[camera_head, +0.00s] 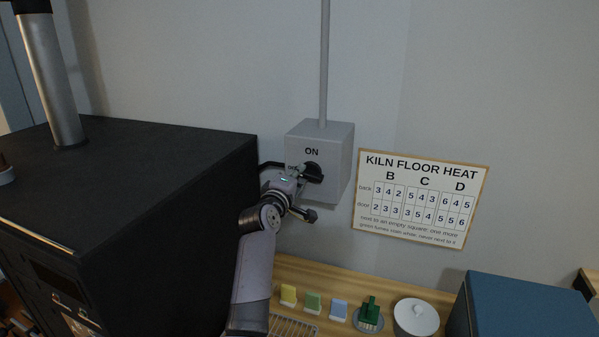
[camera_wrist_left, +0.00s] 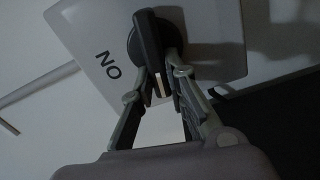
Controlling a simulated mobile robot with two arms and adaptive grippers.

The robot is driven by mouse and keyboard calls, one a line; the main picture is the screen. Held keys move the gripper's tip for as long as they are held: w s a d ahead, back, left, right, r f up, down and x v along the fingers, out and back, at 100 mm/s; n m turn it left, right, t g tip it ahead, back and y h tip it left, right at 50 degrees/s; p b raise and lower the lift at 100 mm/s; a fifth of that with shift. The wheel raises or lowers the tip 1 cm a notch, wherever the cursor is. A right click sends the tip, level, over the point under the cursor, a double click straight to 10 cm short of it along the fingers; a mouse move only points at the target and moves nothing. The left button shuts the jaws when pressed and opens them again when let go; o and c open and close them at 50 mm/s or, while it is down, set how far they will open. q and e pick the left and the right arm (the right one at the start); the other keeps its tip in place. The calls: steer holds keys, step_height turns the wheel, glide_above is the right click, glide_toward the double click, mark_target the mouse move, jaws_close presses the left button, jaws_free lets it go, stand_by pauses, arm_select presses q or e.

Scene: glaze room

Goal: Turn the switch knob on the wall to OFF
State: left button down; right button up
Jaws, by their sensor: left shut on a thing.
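The grey switch box (camera_head: 343,160) is on the wall, with ON printed above its black knob (camera_head: 313,172). A second label left of the knob is partly hidden by my left gripper (camera_head: 302,177). In the left wrist view, the fingers of my left gripper (camera_wrist_left: 160,76) are closed on either side of the knob's bar (camera_wrist_left: 147,38). A pale mark shows on the bar's end toward my palm. It does not face the ON print, which is to the left in that view. My right gripper is not in view.
A large black kiln (camera_head: 175,190) stands left of the box, close to my left arm. A KILN FLOOR HEAT chart (camera_head: 420,200) hangs to the right. Below, a wooden shelf (camera_head: 385,292) holds small coloured blocks, a green brush and a white lidded pot (camera_head: 416,318). A blue box (camera_head: 520,308) is at lower right.

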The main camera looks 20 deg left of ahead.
arm_select(q)
steer(key=shift+f+n, duration=0.2)
steer(key=shift+n, duration=0.6)
steer(key=c, duration=1.6)
jaws_free()
